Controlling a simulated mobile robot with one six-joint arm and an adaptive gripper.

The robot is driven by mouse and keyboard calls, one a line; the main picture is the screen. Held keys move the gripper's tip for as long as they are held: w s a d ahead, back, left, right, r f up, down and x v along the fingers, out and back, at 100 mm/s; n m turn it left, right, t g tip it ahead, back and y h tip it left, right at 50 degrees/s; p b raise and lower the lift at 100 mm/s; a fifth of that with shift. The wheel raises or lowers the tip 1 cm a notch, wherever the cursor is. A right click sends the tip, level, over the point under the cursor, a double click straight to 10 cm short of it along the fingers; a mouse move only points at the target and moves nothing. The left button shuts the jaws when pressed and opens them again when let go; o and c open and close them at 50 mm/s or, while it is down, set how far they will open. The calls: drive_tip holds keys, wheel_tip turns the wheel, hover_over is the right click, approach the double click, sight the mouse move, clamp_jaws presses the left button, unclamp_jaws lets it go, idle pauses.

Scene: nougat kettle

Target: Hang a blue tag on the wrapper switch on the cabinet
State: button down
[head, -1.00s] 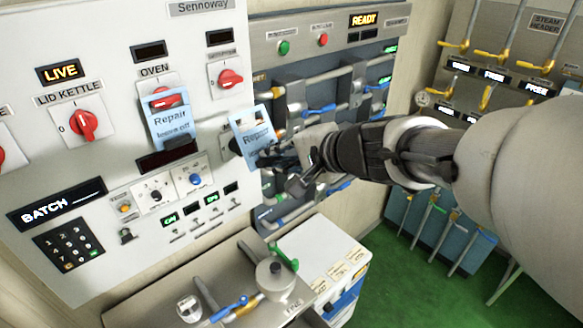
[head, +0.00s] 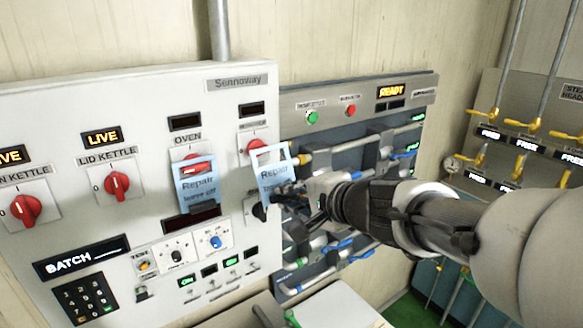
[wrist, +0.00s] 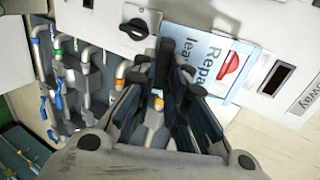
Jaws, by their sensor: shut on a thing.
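My gripper (head: 284,192) is shut on a blue tag (head: 272,180) printed "Repair" and holds it upright by its lower part, in front of the white cabinet (head: 95,215). The wrapper switch (head: 250,145), a red knob on a white plate, is just behind the tag's open top loop, partly covered. In the wrist view the gripper (wrist: 177,62) holds the tag (wrist: 208,58), and the red knob (wrist: 231,63) appears within the loop's outline. Whether the loop is around the knob or only in front of it, I cannot tell. Another blue tag (head: 198,190) hangs at the oven switch (head: 193,165).
A black knob (head: 259,211) sits on the cabinet just below the held tag. The lid kettle switch (head: 116,184) is to the left under a lit LIVE display (head: 102,137). A grey panel (head: 330,100) with pipes and coloured valves stands to the right, behind my arm.

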drive_tip(key=shift+w+a+f+p, duration=0.1)
drive_tip(key=shift+w+a+p, duration=0.2)
drive_tip(key=shift+w+a, duration=0.35)
drive_tip(key=shift+w+a+p, duration=0.3)
drive_tip(key=shift+w+a, duration=0.1)
drive_tip(key=shift+w, duration=0.45)
drive_tip(key=shift+w+a+f+b, duration=0.1)
drive_tip(key=shift+w+f+b, duration=0.1)
drive_tip(key=shift+b, duration=0.15)
drive_tip(key=shift+w+a+b, duration=0.2)
drive_tip(key=shift+w+b, duration=0.05)
drive_tip(key=shift+b, duration=0.1)
drive_tip(key=c, duration=1.5)
unclamp_jaws()
drive_tip(key=shift+c, duration=0.2)
